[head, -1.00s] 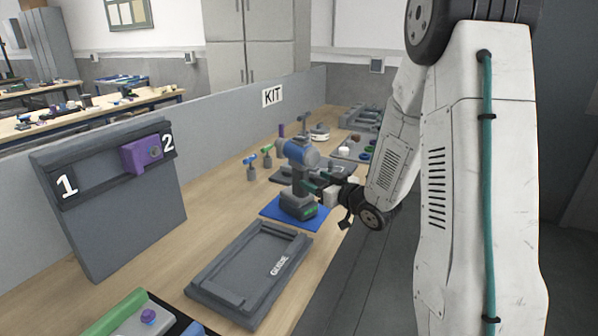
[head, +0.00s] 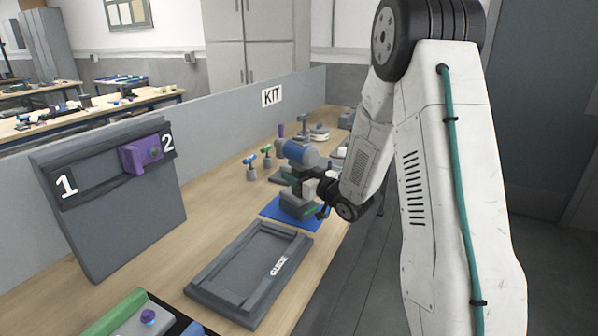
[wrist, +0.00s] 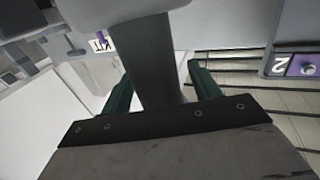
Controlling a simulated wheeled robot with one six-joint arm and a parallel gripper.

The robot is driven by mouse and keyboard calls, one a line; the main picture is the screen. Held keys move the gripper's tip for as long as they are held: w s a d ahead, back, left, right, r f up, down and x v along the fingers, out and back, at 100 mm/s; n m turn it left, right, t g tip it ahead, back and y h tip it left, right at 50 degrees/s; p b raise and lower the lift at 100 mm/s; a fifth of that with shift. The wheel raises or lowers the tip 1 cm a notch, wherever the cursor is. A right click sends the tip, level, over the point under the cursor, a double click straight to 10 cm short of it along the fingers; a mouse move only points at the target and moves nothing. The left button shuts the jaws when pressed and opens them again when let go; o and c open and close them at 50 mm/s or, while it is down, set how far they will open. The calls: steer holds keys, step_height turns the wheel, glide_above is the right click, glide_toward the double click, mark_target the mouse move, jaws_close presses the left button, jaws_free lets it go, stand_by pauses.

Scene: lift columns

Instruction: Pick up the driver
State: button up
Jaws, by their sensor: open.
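The driver (head: 298,153) is a power tool with a blue and grey body, a dark handle and a grey base. It stands upright on a blue mat (head: 276,209) on the bench. My gripper (head: 308,186) is at the driver's handle, coming from the right, and partly hides it. In the wrist view my open gripper (wrist: 161,88) has one green finger on each side of the driver's dark handle (wrist: 153,55). Whether the fingers touch the handle is unclear.
A grey tray marked GUIDE (head: 250,270) lies in front of the mat. A panel marked 1 and 2 (head: 110,205) with a purple block (head: 142,156) stands at left. Small tools (head: 251,166) stand behind the driver. A low grey partition (head: 225,125) runs along the bench.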

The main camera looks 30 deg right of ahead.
steer(key=c, duration=1.3)
jaws_close()
steer(key=shift+r, duration=0.15)
